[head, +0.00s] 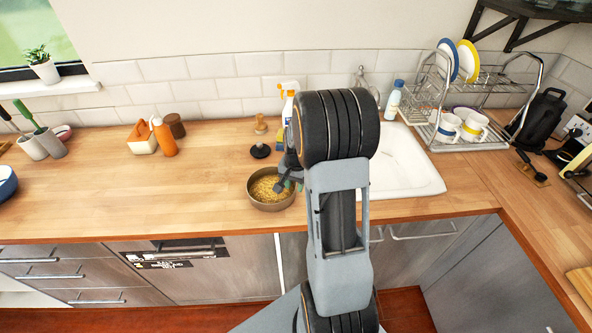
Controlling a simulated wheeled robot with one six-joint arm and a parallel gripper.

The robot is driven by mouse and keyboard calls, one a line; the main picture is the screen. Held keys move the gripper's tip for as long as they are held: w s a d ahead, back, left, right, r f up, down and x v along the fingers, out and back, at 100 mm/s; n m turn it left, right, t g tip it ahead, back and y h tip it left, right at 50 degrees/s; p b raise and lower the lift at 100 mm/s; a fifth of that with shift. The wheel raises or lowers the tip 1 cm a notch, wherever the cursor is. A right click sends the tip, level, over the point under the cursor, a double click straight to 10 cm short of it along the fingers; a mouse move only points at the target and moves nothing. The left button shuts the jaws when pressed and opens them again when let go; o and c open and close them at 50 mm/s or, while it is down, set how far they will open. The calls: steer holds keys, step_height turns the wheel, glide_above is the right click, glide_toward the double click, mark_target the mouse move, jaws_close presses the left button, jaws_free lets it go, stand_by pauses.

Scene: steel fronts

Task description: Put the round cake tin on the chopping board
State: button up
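The round cake tin (254,197), brownish with a golden inside, stands on the wooden worktop near its front edge, left of the sink. My gripper (288,186) is at the tin's right side, with its fingertips over or at the rim. My arm hides part of the gripper, and I cannot tell whether the fingers are closed on the rim. A light wooden board, perhaps the chopping board (582,282), shows only partly at the right edge, on the right-hand worktop.
Behind the tin are a black-based plunger (260,151) and a spray bottle (289,100). The white sink (405,170) and dish rack (470,135) stand right of my arm. An orange bottle (164,137) stands back left. The worktop left of the tin is clear.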

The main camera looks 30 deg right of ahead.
step_height(320, 180, up, 8)
steer(key=s+a+r+n+t, duration=0.2)
steer(key=s+a+r+n, duration=0.3)
steer(key=a, duration=0.5)
step_height(320, 180, up, 2)
steer(key=shift+s+r+h+b, duration=0.25)
steer(key=shift+s+h+b, duration=0.1)
steer(key=shift+s, duration=0.1)
steer(key=shift+o, duration=0.3)
steer(key=s+a+r+n+t, duration=0.1)
steer(key=s+a+n+t, duration=0.1)
steer(key=s+a+n, duration=0.2)
steer(key=shift+s+a+r+n, duration=0.2)
steer(key=shift+s+a+n, duration=0.2)
steer(key=shift+s+a, duration=0.55)
steer(key=shift+o, duration=0.4)
steer(key=shift+s+a+n, duration=0.1)
steer(key=shift+s+n, duration=0.2)
steer(key=shift+s, duration=0.2)
steer(key=shift+a, duration=0.15)
